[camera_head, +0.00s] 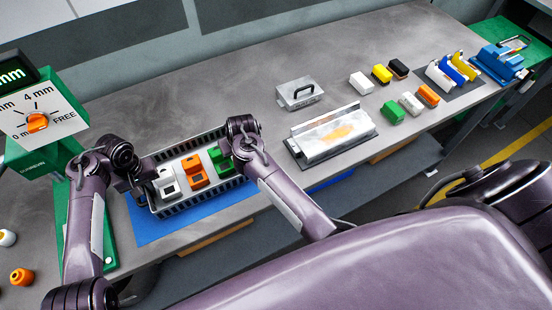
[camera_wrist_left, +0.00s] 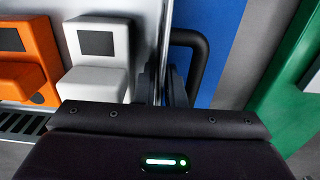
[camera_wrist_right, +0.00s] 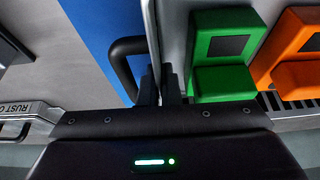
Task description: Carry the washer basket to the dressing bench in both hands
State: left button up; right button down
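The washer basket (camera_head: 182,206) is a pale slatted tray over a blue mat (camera_head: 150,229) at the left of the grey bench. It holds a white block (camera_head: 167,184), an orange block (camera_head: 195,171) and a green block (camera_head: 219,158). My left gripper (camera_wrist_left: 166,88) is at its left end, narrow fingers closed on the thin end wall beside a black loop handle (camera_wrist_left: 201,62). My right gripper (camera_wrist_right: 160,88) is likewise closed at the right end, by the other black handle (camera_wrist_right: 120,65). I cannot tell whether the basket touches the mat.
A metal tray (camera_head: 310,153) with an orange patch stands right of the basket, a grey handled box (camera_head: 299,95) behind it. Several coloured blocks and a blue device (camera_head: 497,62) are farther right. A green gauge stand with a dial (camera_head: 37,121) is at left. Bare bench lies behind the basket.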

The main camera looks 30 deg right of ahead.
pick_arm(q)
jog(key=o, duration=0.4)
jog(key=shift+c, duration=0.2)
pick_arm(e)
jog(key=shift+r, duration=0.15)
pick_arm(q)
jog(key=shift+s+f, duration=0.1)
jog(key=shift+s, duration=0.05)
pick_arm(e)
jog(key=c, duration=2)
grip_release()
jog(key=shift+d, duration=0.1)
jog(key=shift+c, duration=0.2)
jog(key=o, duration=0.5)
pick_arm(q)
jog(key=shift+a, duration=0.2)
pick_arm(e)
jog(key=shift+d, duration=0.1)
pick_arm(q)
jog(key=shift+c, duration=1.2)
pick_arm(e)
jog(key=shift+s, duration=0.1)
jog(key=shift+c, duration=1.3)
pick_arm(q)
jog(key=shift+d, duration=0.1)
pick_arm(e)
jog(key=shift+f, duration=0.2)
pick_arm(q)
jog(key=shift+r, duration=0.25)
